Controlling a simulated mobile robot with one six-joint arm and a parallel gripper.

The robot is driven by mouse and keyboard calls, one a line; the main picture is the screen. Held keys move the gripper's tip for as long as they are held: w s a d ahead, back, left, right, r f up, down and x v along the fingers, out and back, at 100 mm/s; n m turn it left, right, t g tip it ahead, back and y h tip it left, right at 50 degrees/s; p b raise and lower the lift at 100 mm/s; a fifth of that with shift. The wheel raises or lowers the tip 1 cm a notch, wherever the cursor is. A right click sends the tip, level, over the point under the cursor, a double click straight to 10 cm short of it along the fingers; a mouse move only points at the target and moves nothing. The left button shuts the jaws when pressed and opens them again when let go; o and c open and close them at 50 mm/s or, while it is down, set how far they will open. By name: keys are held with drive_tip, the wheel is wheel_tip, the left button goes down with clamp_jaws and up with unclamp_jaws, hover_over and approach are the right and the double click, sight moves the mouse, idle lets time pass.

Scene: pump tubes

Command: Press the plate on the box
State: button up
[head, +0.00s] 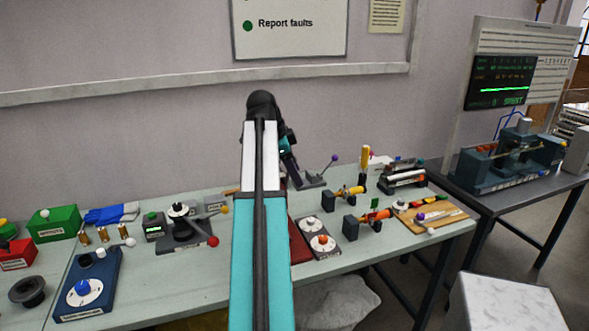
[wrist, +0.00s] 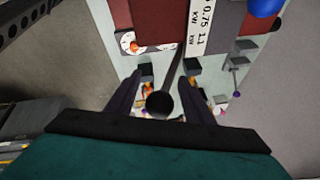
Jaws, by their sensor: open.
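A dial unit (head: 320,243) stands right of the dark red box. A blue dial box (head: 88,285), a green box (head: 54,223) and a lever device (head: 182,226) stand on the left. Several valves and a wooden board (head: 430,214) crowd the right. The front bench strip is clearer.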

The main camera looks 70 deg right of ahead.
drive_tip(key=c, duration=1.1)
drive_tip(key=shift+s+a+f+t+h+b, duration=0.3)
drive_tip(key=shift+s+a+f+b, duration=0.1)
drive_tip(key=shift+a+f+b, duration=0.15)
drive_tip(key=shift+r, duration=0.1)
drive_tip(key=shift+s+a+f+h+b, duration=0.3)
drive_tip(key=shift+s+a+f+b, duration=0.1)
drive_tip(key=shift+f+b, duration=0.25)
drive_tip(key=shift+w, duration=0.1)
drive_tip(key=shift+o, duration=0.3)
drive_tip(key=shift+s+a+f+m+t+h+b, duration=0.3)
drive_tip(key=shift+a+f+t+b, duration=0.1)
drive_tip(key=shift+f+b, duration=0.15)
